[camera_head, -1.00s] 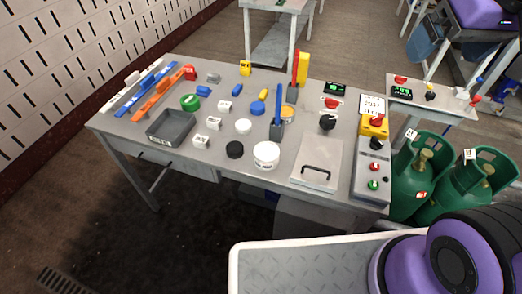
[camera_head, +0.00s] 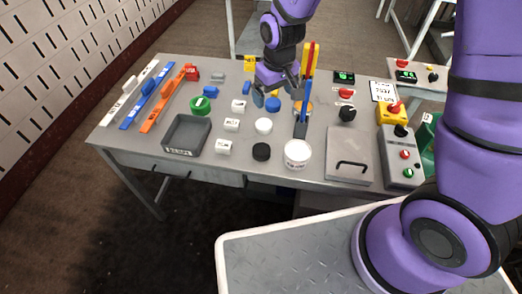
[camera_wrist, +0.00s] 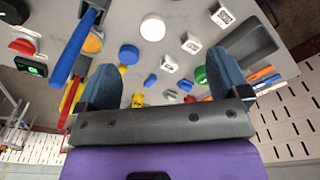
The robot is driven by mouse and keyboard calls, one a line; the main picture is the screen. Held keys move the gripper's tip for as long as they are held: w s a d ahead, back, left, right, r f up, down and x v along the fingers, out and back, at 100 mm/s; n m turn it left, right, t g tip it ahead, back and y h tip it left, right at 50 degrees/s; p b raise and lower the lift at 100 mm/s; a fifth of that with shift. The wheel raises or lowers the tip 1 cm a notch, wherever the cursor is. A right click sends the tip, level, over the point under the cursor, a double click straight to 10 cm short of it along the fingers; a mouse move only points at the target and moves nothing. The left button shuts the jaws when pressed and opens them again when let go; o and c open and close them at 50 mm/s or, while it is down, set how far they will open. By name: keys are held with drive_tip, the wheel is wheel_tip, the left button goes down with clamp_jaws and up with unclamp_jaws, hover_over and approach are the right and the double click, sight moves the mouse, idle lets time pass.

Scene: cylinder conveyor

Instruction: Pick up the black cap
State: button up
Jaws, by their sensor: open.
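The black cap (camera_head: 261,152) is a small round disc lying flat near the front edge of the grey table in the head view. It stands between a white cube and a white round tub, and I do not make it out in the wrist view. My gripper (camera_head: 277,99) is above the back middle of the table, behind and above the cap and apart from it. In the wrist view my gripper (camera_wrist: 160,65) shows two blue fingers spread wide with nothing between them.
A white cap (camera_head: 264,126) and a blue cap (camera_head: 273,104) lie behind the black cap. The white tub (camera_head: 297,154) is close on its right. An upright blue-handled tool (camera_head: 304,110) stands near my gripper. A grey tray (camera_head: 186,135) sits at the left.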

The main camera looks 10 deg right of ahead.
drive_tip(key=a+f+n+g, duration=0.1)
drive_tip(key=a+f, duration=0.3)
drive_tip(key=f, duration=0.7)
hover_over(261, 149)
drive_tip(key=f, duration=0.4)
drive_tip(key=shift+w+f, duration=0.25)
drive_tip(key=shift+f, duration=0.15)
drive_tip(key=shift+s+f, duration=0.2)
drive_tip(key=shift+f, duration=2.85)
drive_tip(key=c, duration=1)
